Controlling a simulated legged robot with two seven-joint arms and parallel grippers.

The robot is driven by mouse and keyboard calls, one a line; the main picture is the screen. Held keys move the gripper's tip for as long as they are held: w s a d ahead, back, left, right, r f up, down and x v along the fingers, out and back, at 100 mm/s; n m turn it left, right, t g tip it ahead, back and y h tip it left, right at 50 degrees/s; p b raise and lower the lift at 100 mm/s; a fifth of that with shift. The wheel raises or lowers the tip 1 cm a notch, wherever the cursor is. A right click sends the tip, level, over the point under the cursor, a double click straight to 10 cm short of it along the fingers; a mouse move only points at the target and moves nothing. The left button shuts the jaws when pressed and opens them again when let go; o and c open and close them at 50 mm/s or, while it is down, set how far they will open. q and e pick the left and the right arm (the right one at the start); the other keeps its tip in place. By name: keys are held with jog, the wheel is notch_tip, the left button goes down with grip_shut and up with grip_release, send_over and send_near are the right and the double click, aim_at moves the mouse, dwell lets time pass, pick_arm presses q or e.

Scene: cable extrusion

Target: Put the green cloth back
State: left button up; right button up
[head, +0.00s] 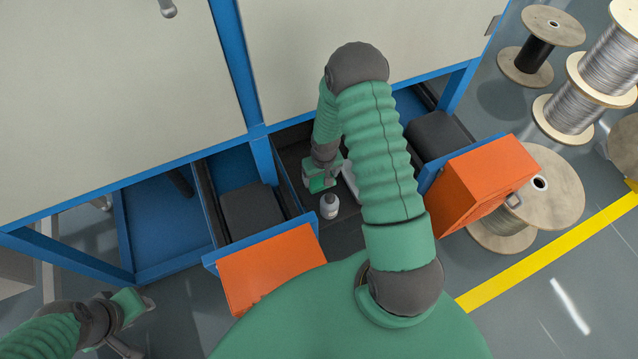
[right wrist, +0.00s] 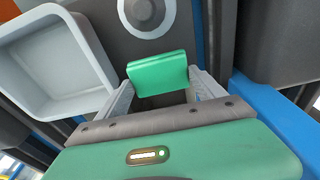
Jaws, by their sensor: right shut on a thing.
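The green cloth (right wrist: 158,73) is a small folded piece between the two fingers of my right gripper in the right wrist view. My right gripper (right wrist: 161,88) is shut on it. In the head view the right gripper (head: 328,186) is low over the open middle drawer, and I cannot make out the cloth there. I cannot tell whether the cloth touches the drawer floor. My left gripper (head: 140,325) is at the lower left, away from the drawers, and its jaw opening is unclear.
A pale tray (right wrist: 58,68) is close to the left finger. Orange-fronted drawers (head: 270,268) (head: 480,185) stand open either side. Wooden cable spools (head: 537,190) stand at right.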

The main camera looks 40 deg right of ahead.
aim_at(321, 179)
notch_tip(321, 179, down, 4)
jog(key=shift+d+r+b, duration=0.1)
jog(key=shift+r+b, duration=0.1)
jog(key=shift+b, duration=0.25)
jog(key=shift+w+f, duration=0.1)
jog(key=shift+f, duration=0.3)
jog(key=shift+c, duration=0.6)
jog(key=shift+r, duration=0.2)
jog(key=o, duration=1.4)
jog(key=shift+o, duration=0.9)
